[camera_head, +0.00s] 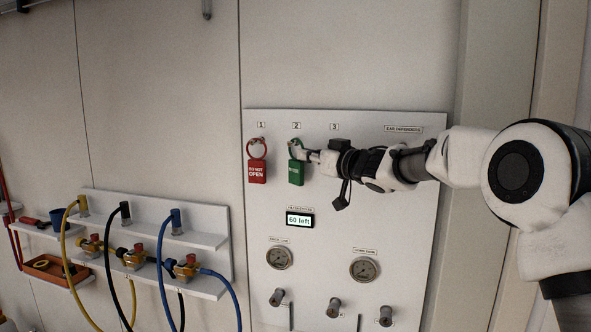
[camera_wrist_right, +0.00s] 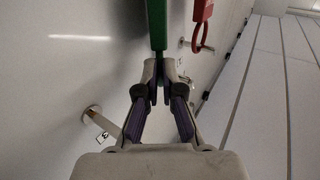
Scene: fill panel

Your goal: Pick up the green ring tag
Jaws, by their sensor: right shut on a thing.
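The green ring tag (camera_head: 296,174) is at the peg under label 2 on the white panel. Its green plate also shows at the top of the right wrist view (camera_wrist_right: 157,26). My right gripper (camera_head: 305,155) comes in from the right and is shut on the green ring tag near its ring. In the right wrist view the fingertips (camera_wrist_right: 160,70) meet at the tag's end. The ring is partly hidden by the fingers, and I cannot tell whether it is still around the peg. My left gripper is not in view.
A red ring tag (camera_head: 257,172) reading "DO NOT OPEN" hangs at peg 1, close on the left. Below are a display (camera_head: 300,220) reading "60 left", two gauges (camera_head: 279,258) and several valve handles. A hose shelf (camera_head: 205,237) stands at lower left.

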